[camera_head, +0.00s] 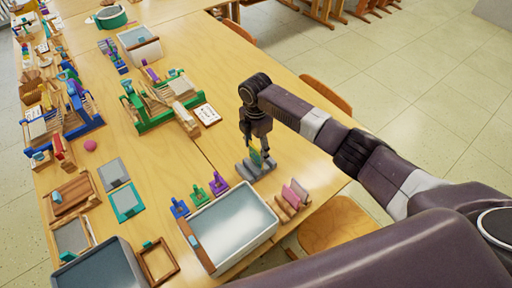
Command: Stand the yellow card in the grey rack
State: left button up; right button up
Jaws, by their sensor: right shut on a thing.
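My right gripper (257,150) points down just above the grey rack (241,170), near the right edge of the table. It is shut on a small upright card, which looks yellow with green beside it (256,158). I take this to be the yellow card, but the fingers partly cover it. The card's lower edge is at the rack's slots; I cannot tell whether it touches the rack. My left gripper is not in view.
A wooden rack with pink and brown cards (294,196) stands in front of the grey rack. A large grey tub (272,234) is nearer to me. Small purple, green and blue stands (198,196) are left of the rack. Bare table (205,92) lies behind.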

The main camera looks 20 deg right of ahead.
jog(key=shift+f, duration=0.1)
dwell(0.6)
jog(key=shift+f+b, duration=0.5)
jog(key=shift+f, duration=0.25)
jog(key=shift+f, duration=0.75)
dwell(1.0)
jog(key=o, duration=0.8)
jog(key=shift+r, duration=0.15)
notch_tip(320, 180, up, 12)
jog(key=shift+f, duration=0.1)
dwell(0.9)
